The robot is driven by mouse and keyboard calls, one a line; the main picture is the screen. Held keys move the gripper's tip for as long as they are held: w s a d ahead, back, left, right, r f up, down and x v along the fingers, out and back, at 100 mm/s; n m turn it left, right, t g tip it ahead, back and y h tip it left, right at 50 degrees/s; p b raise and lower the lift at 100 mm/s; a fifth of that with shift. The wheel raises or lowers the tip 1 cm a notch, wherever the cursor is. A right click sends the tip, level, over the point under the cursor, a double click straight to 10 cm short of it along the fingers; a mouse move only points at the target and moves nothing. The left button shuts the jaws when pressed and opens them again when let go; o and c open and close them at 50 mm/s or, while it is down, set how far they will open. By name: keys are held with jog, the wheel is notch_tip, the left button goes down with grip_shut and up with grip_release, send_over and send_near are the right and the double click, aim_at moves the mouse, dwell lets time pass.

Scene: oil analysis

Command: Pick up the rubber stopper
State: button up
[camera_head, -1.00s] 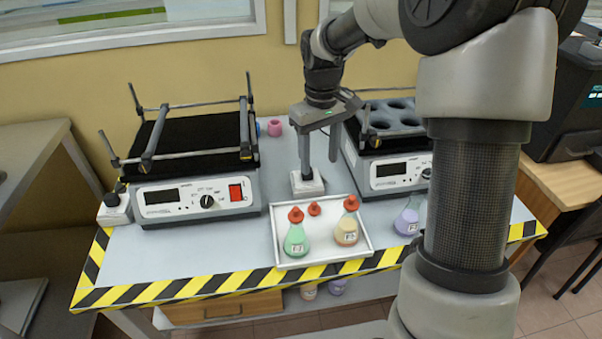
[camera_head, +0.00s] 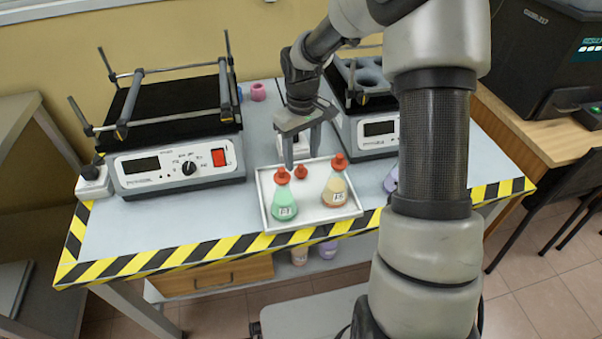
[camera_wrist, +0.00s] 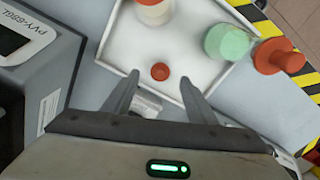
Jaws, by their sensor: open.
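A small red-orange rubber stopper (camera_head: 301,171) sits by itself in the white tray (camera_head: 313,221), between and behind two stoppered flasks. In the wrist view the stopper (camera_wrist: 160,72) lies on the tray floor, just beyond the fingertips and roughly midway between them. The flask with green liquid (camera_head: 284,203) stands at the left of the tray and the flask with tan liquid (camera_head: 335,190) at the right, each topped with a red stopper. My gripper (camera_head: 302,157) is open and empty above the back edge of the tray. The fingers do not touch the stopper.
A shaker with a black platform (camera_head: 170,110) stands left of the tray. Another shaker (camera_head: 375,130) stands at the right, near my arm. A flask with purple liquid (camera_head: 391,179) is partly hidden behind my arm. Yellow-black tape (camera_head: 190,248) marks the table's front edge.

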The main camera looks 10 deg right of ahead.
aim_at(301, 165)
notch_tip(301, 165, down, 5)
jog(key=shift+w+a+r+b, duration=0.1)
jog(key=shift+b, duration=0.65)
jog(key=shift+c, duration=0.4)
jog(key=c, duration=1.1)
